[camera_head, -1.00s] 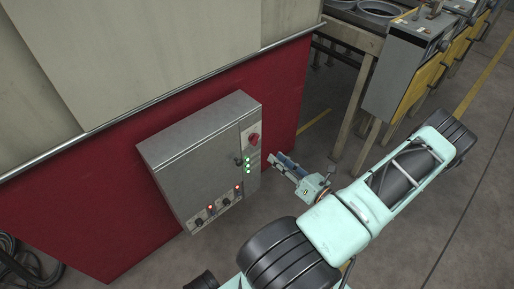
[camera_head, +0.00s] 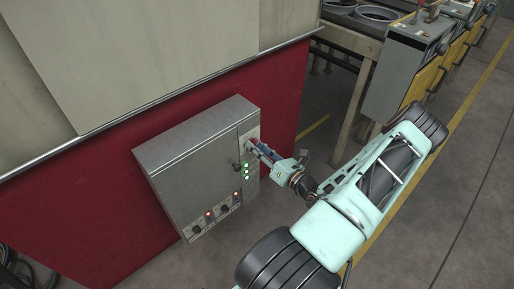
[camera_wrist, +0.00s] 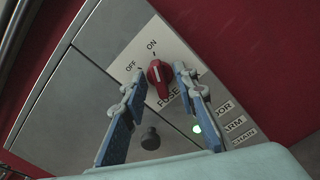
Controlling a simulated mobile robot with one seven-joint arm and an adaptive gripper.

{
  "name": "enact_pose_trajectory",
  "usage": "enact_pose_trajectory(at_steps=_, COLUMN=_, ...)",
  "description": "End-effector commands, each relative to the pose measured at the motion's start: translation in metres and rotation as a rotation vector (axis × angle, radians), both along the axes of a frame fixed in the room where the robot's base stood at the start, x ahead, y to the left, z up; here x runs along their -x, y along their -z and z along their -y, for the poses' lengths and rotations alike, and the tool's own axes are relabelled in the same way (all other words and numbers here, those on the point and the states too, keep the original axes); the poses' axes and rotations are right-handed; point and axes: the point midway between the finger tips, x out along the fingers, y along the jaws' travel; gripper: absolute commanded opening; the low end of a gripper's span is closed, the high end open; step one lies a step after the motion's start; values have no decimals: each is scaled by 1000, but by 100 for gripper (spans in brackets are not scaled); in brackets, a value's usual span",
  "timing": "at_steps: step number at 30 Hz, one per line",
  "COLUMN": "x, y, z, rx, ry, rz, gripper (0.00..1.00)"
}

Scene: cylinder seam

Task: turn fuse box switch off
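The fuse box (camera_head: 193,165) is a grey metal cabinet on a red wall. Its red rotary switch (camera_wrist: 158,77) sits on a white plate (camera_wrist: 182,52) marked OFF and ON, with FUSE partly legible below. The switch's white mark points up toward ON. My gripper (camera_wrist: 155,80) is open, its two blue-padded fingers on either side of the switch. The fingertips look close to the knob; I cannot tell whether they touch it. In the head view my gripper (camera_head: 257,149) is at the upper right of the cabinet and covers most of the switch.
A black knob (camera_wrist: 150,139) lies below the switch, between the fingers. Red lights and black knobs (camera_head: 225,209) are at the bottom. A workbench (camera_head: 350,40) and grey-yellow machines (camera_head: 404,65) stand to the right.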

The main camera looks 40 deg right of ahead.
Motion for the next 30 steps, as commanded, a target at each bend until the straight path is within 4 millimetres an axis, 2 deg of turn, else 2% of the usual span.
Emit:
enact_pose_trajectory(at_steps=3, x=0, y=0, z=0, rx=1, ry=0, rz=0, gripper=26)
enact_pose_trajectory(at_steps=10, x=0, y=0, z=0, rx=1, ry=0, rz=0, gripper=0)
enact_pose_trajectory(at_steps=23, x=1, y=0, z=0, rx=35, ry=-2, rz=1, gripper=0)
enact_pose_trajectory(at_steps=30, x=1, y=-1, z=-1, rx=169, ry=-2, rz=11, gripper=0)
